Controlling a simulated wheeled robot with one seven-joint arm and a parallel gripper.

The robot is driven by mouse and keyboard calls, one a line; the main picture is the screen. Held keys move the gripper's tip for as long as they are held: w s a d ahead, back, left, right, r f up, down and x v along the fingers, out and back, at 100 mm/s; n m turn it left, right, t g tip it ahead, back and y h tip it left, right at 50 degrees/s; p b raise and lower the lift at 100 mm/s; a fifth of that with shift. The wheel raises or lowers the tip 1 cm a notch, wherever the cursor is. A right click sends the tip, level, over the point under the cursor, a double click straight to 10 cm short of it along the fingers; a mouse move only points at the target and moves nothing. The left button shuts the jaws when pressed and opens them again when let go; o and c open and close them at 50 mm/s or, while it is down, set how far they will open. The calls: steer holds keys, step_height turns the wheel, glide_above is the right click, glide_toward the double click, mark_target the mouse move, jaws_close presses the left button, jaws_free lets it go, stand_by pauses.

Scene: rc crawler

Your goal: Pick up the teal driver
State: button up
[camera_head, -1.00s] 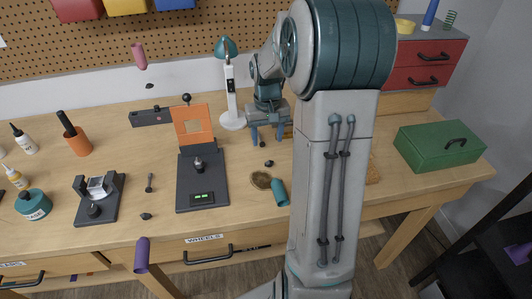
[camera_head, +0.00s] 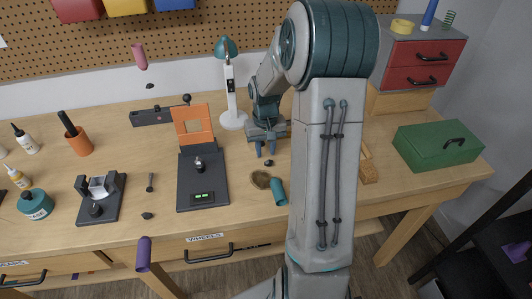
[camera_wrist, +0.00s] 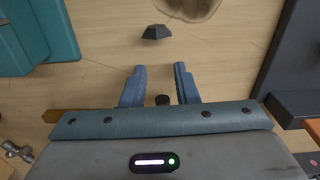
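The teal driver (camera_head: 279,191) lies near the front edge of the workbench, with my arm just right of it; only its teal handle is clear. In the wrist view a large teal piece (camera_wrist: 40,35) fills the upper left corner, cut off by the frame; it looks like the same handle. My gripper (camera_head: 265,149) is over the bench, farther back than the driver and apart from it. In the wrist view my gripper (camera_wrist: 160,70) has its two blue fingers apart, with nothing held. A small dark round part (camera_wrist: 162,100) shows between the fingers, below them.
A round brownish dish (camera_head: 260,179) sits beside the driver; a small dark nut (camera_wrist: 155,32) lies ahead of my fingers. A dark stand with an orange frame (camera_head: 203,185) is to the left, a lamp (camera_head: 233,120) behind, and a green toolbox (camera_head: 438,146) right.

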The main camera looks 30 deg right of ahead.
mark_target(265, 149)
jaws_close()
steer(key=shift+r, duration=0.5)
step_height(265, 149, up, 3)
steer(key=shift+w+f+b, duration=0.1)
steer(key=shift+b, duration=0.25)
steer(key=s+d+r+b, duration=0.1)
steer(key=s+d+r, duration=0.1)
steer(key=s+r, duration=0.5)
steer(key=shift+s+d, duration=0.25)
steer(key=shift+s, duration=2.05)
steer(key=shift+d+r, duration=0.1)
